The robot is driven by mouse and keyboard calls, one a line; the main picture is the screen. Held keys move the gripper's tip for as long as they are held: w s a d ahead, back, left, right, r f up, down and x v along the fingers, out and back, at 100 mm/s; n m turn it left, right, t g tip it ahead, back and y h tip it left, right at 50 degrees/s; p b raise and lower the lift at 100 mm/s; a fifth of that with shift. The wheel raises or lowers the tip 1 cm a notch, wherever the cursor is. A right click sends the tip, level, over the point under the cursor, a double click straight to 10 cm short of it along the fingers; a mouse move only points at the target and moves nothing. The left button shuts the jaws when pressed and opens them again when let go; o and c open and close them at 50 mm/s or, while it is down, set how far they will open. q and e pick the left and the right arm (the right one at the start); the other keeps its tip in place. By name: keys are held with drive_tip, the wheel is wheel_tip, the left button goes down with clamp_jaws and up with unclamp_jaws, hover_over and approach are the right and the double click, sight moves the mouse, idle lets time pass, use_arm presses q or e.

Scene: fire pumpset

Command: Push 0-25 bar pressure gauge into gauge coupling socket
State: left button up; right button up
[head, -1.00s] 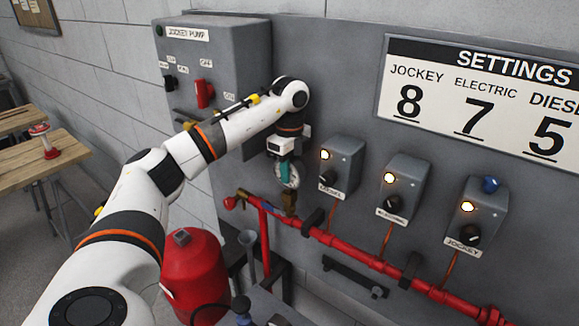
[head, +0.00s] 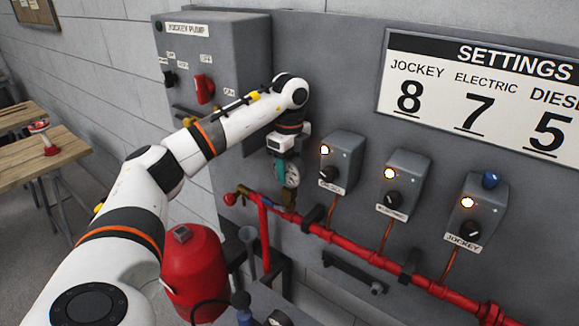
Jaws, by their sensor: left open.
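The pressure gauge (head: 293,174), small with a round white face, is upright at the wall above the red pipe. Its scale is too small to read. The brass gauge coupling socket (head: 289,197) shows just below it on the pipe. The gauge seems to sit at the socket, but I cannot tell how deep it is. My left gripper (head: 281,172), with teal fingers, is open beside the gauge and covers part of its left side. I cannot tell whether a finger touches it. My right gripper is not in view.
The red pipe (head: 345,243) runs along the wall under several grey control boxes (head: 404,185). The jockey pump cabinet (head: 235,50) is behind my left arm. A red tank (head: 195,272) stands below it. A wooden table (head: 40,160) is at far left.

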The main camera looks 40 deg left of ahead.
use_arm(q)
wheel_tip(320, 180, up, 4)
drive_tip(key=shift+w+r+b, duration=0.1)
drive_tip(key=shift+r+b, duration=0.05)
drive_tip(key=shift+b, duration=0.9)
wheel_tip(320, 180, up, 8)
drive_tip(key=shift+f+p, duration=0.15)
drive_tip(key=shift+p, duration=0.85)
